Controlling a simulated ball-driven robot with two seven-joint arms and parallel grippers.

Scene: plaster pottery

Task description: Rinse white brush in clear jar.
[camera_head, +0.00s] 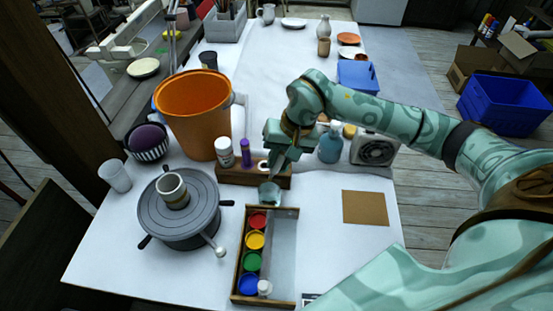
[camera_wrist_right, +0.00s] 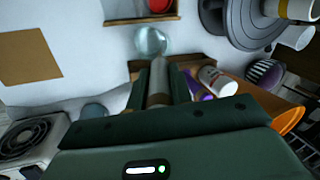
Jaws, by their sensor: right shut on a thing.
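My right gripper (camera_head: 276,170) is at the middle of the table, just behind and above the clear jar (camera_head: 269,193). In the right wrist view my right gripper (camera_wrist_right: 160,72) is shut on a pale, whitish handle (camera_wrist_right: 158,88), which I take to be the white brush. The brush tip is hidden, so I cannot tell whether it is inside the jar. In that view the clear jar (camera_wrist_right: 151,41) stands just beyond the fingertips. My left gripper is in neither view.
A paint box (camera_head: 256,297) with several coloured pots is in front of the jar. A wooden rack (camera_head: 232,176) with small bottles is behind it. A turntable (camera_head: 165,215) with a cup and an orange bucket (camera_head: 190,110) are left. Beside the brown square (camera_head: 365,207) the table is clear.

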